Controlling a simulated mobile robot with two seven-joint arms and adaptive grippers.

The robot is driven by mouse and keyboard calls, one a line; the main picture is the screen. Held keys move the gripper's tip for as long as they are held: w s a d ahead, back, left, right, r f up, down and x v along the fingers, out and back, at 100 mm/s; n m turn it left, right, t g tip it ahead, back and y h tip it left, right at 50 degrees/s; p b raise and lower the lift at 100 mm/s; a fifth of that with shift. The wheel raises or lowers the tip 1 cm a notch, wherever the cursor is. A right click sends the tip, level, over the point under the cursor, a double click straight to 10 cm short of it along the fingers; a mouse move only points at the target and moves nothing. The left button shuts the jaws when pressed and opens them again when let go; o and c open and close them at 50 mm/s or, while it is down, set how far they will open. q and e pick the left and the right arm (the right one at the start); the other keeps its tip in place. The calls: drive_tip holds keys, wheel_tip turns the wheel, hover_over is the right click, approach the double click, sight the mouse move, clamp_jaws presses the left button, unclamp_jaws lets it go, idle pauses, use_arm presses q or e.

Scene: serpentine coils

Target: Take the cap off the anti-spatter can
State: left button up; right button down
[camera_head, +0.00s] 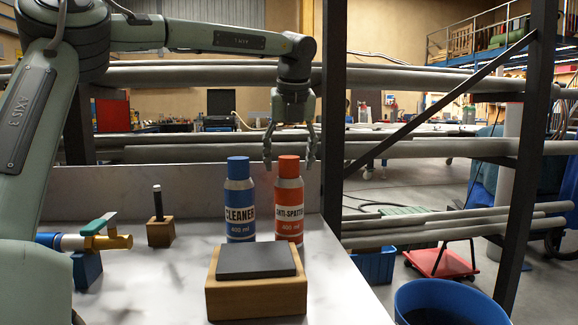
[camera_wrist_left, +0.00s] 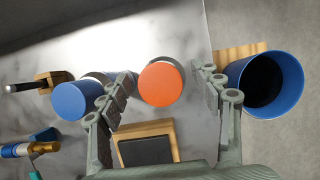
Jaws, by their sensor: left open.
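The anti-spatter can (camera_head: 289,208) is red with a white label and stands upright on the table, with its orange-red cap (camera_head: 288,166) on. My left gripper (camera_head: 289,166) points down from above with its fingers on either side of the cap. In the left wrist view the round cap top (camera_wrist_left: 161,84) lies between the open fingers (camera_wrist_left: 168,90), with a gap on the right side. The left finger is close to the cap; I cannot tell whether it touches. My right gripper is not in view.
A blue-capped cleaner can (camera_head: 239,205) stands close on the left of the anti-spatter can. A wooden block with a dark top (camera_head: 257,262) sits in front. A valve (camera_head: 100,240) and a small wooden holder (camera_head: 160,233) are further left. A blue bin (camera_head: 450,302) stands off the table at right.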

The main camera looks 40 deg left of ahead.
use_arm(q)
drive_tip(key=c, duration=0.9)
